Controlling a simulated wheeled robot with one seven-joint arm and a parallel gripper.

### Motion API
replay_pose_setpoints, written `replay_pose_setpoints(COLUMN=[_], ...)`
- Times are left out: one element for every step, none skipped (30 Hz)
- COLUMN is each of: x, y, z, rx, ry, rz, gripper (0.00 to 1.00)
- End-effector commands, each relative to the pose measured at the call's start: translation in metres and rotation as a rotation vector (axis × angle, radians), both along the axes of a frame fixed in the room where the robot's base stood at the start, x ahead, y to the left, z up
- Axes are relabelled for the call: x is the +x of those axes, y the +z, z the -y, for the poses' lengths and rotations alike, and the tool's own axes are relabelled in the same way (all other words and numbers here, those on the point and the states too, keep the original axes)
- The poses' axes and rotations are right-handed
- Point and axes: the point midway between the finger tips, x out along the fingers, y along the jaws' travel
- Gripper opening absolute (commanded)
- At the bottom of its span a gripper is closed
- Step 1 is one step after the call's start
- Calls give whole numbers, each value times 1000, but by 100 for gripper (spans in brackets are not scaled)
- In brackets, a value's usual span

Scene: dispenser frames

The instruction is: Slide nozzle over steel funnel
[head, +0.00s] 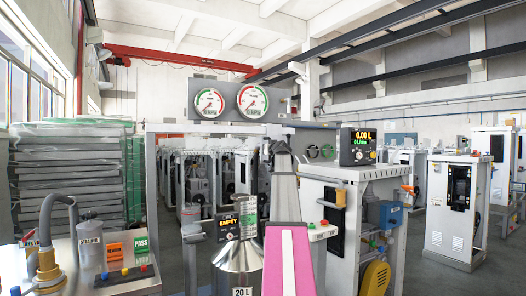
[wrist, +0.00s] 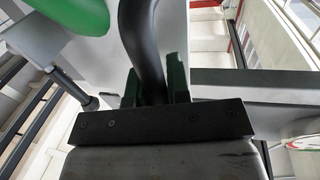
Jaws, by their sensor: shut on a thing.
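In the wrist view, my gripper (wrist: 155,86) is shut on a black curved tube, which looks like part of the nozzle (wrist: 146,38). The tube rises from between the dark fingers and bends toward the top of the picture. In the head view, my grey and pink arm stands at the centre and hides most of the gripper and nozzle. A shiny steel cone (head: 237,257), probably the funnel, stands just left of my arm, above a "20 L" label. Its upper end is partly covered by an "EMPTY" display. I cannot see the nozzle touching it.
A dispenser cabinet (head: 330,215) stands close on the right, with a meter display (head: 358,147) on top. Two dials (head: 228,101) hang above. A metal bench (head: 95,265) with a strainer and buttons is at lower left. Floor shows at far right.

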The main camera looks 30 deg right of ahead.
Motion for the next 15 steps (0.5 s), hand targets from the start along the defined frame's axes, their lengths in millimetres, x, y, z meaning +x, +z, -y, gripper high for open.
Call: replay_pose_setpoints(x=[0, 0, 0, 0, 0, 0, 0, 0, 0, 0, 0, 0, 0, 0, 0], y=[1, 1, 1, 1, 1, 1, 1, 1, 1, 1, 1, 1, 1, 1, 1], z=[3, 4, 5, 5, 5, 5, 6, 6, 6, 6, 6, 7, 7, 7, 6], rx=[0, 0, 0, 0, 0, -1, -1, -1, -1, -1, -1, -2, -2, -2, -1], ry=[-3, -3, -4, -4, -4, -5, -5, -5, -6, -6, -7, -7, -7, -7, -6], rz=[1, 1, 1, 1, 1, 1, 1, 1, 1, 1, 1, 1, 1, 1, 1], gripper=[0, 0, 0, 0, 0, 0, 0, 0, 0, 0, 0, 26, 36, 42, 42])
